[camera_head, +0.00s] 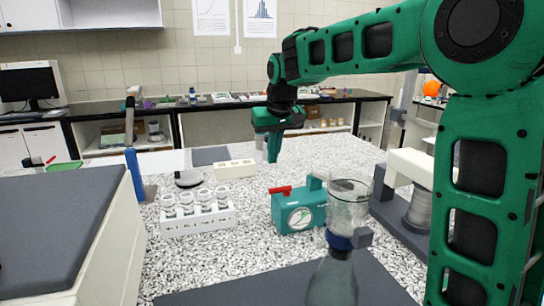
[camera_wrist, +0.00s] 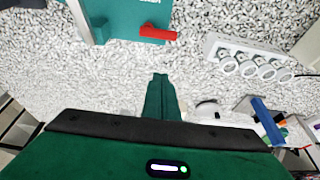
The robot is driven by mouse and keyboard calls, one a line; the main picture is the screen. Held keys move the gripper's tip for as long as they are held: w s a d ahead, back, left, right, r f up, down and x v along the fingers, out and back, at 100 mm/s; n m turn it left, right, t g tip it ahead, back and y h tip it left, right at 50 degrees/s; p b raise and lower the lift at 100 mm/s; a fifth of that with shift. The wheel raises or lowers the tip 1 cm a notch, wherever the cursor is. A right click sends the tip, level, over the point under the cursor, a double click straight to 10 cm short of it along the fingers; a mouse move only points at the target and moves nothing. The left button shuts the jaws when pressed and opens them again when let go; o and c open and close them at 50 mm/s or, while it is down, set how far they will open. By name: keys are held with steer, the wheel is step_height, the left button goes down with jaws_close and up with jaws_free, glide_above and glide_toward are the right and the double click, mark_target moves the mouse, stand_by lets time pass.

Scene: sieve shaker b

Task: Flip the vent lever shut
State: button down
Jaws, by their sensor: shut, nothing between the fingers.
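In the wrist view the red lever (camera_wrist: 158,33) sticks out sideways from the edge of the teal box (camera_wrist: 122,16). My gripper (camera_head: 273,155) hangs above the bench, higher than and behind the teal box, pointing down. Its fingers (camera_wrist: 160,82) are together, empty and apart from the lever. Whether the lever is open or shut I cannot tell.
A white rack of cups (camera_head: 198,219) stands left of the teal box. A glass funnel on a flask (camera_head: 335,275) stands in front right. A white stand (camera_head: 408,170) is at the right. A cream block (camera_head: 235,169) lies behind. Speckled bench between them is clear.

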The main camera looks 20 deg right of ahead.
mark_target(280, 190)
step_height(280, 190, down, 7)
steer(key=shift+s+r, duration=0.1)
steer(key=shift+s+f, duration=0.2)
steer(key=shift+s, duration=0.5)
steer(key=shift+a, duration=0.25)
